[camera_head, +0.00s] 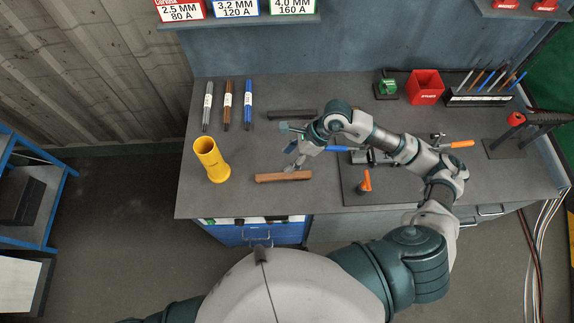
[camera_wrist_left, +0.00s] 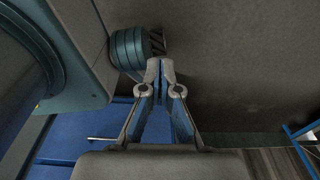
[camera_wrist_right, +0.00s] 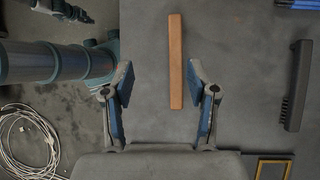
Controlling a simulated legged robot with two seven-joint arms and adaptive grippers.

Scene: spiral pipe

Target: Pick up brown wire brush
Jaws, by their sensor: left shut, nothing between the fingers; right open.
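The brown wire brush (camera_head: 283,177) lies flat near the front edge of the grey workbench, with its long side running left to right. In the right wrist view the brown brush (camera_wrist_right: 176,55) shows as a narrow brown bar, and its bristles cannot be seen. My right gripper (camera_head: 287,148) is open and empty over the bench, just behind the brush. In its wrist view the brush lies beyond and between the fingers (camera_wrist_right: 160,75), closer to the right-hand finger, apart from both. My left gripper (camera_wrist_left: 160,70) is shut and empty, away from the bench top.
A dark brush (camera_head: 292,114) lies further back. A yellow cup (camera_head: 211,160) stands left of the brown brush. Several marker-like tubes (camera_head: 227,105) lie behind it. A dark plate with a clamp and an orange-handled tool (camera_head: 365,181) is to the right. The bench's front edge is close.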

